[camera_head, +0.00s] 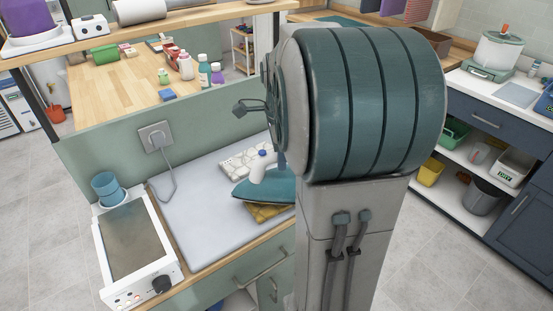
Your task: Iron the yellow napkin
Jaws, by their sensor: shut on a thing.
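The iron (266,190), teal with a white handle, is at the right part of the pale ironing mat (200,210). The yellow patterned napkin (262,211) shows under and in front of the iron; its right part is hidden behind my arm. The iron's sole looks to be on or just over the napkin; I cannot tell which. My gripper (281,161) shows only as a thin teal part at the iron's handle, the rest hidden by my arm, and it is shut on the iron.
A white hot plate (135,250) and a teal cup (107,188) stand left of the mat. A cord hangs from the wall socket (157,136). The mat's left half is clear. A shelf overhangs at the top.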

